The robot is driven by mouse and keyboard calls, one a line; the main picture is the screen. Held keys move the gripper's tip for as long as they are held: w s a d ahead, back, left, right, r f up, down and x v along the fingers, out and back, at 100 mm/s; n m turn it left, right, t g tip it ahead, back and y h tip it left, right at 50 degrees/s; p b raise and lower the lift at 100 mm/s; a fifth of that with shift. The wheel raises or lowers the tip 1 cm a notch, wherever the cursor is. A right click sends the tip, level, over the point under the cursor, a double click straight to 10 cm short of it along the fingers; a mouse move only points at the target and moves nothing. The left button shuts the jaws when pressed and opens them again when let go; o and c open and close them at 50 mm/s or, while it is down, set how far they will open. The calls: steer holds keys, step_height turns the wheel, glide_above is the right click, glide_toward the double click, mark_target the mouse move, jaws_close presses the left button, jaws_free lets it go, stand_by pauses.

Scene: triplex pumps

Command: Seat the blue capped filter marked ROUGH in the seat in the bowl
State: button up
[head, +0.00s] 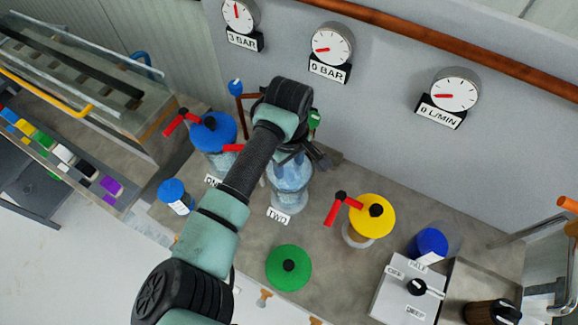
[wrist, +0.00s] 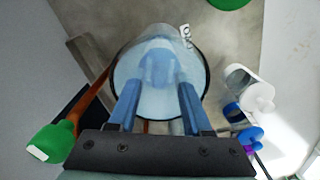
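A blue-capped filter (head: 172,190) with a white label stands on the bench left of my arm; its label is too small to read. A second blue-topped item (head: 430,242) stands at the right behind the selector box. The clear bowl marked TWO (head: 289,200) stands uncovered under my gripper. In the wrist view this bowl (wrist: 162,36) has a dark rim and a pale blue shape inside; the seat cannot be made out clearly.
A blue-lidded bowl with a red handle (head: 214,131) stands left, a yellow-lidded one (head: 372,217) right. A green lid (head: 288,266) lies in front. A green valve knob (wrist: 52,142) and pipe are close beside my gripper. The selector box (head: 405,292) is at right.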

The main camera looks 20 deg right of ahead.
step_height(320, 180, up, 12)
steer(key=b, duration=0.1)
steer(key=shift+r, duration=0.2)
stand_by(0.3)
steer(key=shift+d, duration=0.1)
